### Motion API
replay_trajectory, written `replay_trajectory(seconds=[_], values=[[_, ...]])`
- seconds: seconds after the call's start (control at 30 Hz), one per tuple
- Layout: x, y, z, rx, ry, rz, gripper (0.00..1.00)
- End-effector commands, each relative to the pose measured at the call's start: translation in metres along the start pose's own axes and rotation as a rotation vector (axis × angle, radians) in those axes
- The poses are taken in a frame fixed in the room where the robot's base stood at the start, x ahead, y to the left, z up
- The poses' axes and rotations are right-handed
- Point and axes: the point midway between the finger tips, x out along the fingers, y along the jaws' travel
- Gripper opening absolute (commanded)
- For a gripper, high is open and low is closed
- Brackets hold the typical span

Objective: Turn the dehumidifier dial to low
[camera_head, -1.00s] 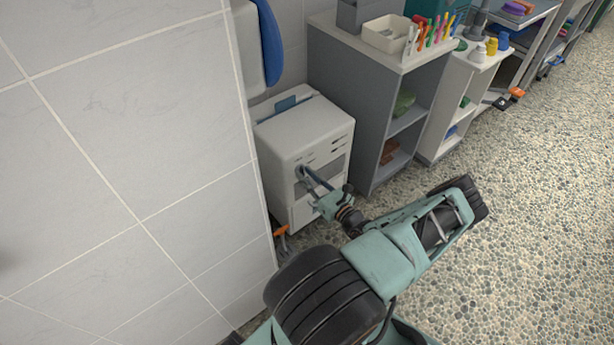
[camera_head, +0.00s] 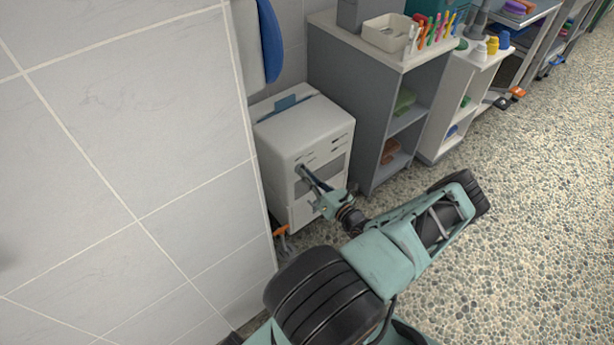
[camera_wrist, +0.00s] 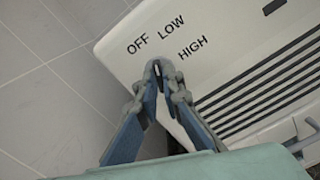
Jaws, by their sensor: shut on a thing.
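The dehumidifier (camera_head: 290,134) is a white box standing on the floor between the tiled wall and a grey shelf. In the wrist view its front panel (camera_wrist: 122,48) carries the printed words OFF, LOW and HIGH in an arc. My gripper (camera_head: 302,171) reaches the upper left of the dehumidifier's front. In the wrist view my gripper (camera_wrist: 158,68) has its fingertips brought together just below the labels, shut on the dial. The fingers hide the dial almost wholly, so I cannot tell which label it points to.
Dark vent slots (camera_wrist: 262,84) lie right of the labels. The grey shelf (camera_head: 345,110) stands close on the dehumidifier's right, and the tiled wall (camera_head: 130,150) is close on the left. An orange-handled tool (camera_head: 281,232) is on the floor by the wall. Pebbled floor (camera_head: 540,200) is open at right.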

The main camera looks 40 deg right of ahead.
Motion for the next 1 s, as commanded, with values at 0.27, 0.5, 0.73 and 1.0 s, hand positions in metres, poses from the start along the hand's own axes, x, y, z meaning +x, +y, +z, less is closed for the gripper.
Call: replay_trajectory(seconds=[0.27, 0.5, 0.73, 1.0], values=[[-0.0002, 0.0004, -0.0013, 0.210, 0.001, 0.002, 0.00], [-0.0003, -0.0001, -0.0005, 0.333, 0.000, 0.000, 0.00], [-0.0004, 0.0000, -0.0002, 0.388, 0.000, 0.000, 0.00], [-0.0005, 0.0001, -0.0001, 0.398, 0.000, 0.000, 0.00]])
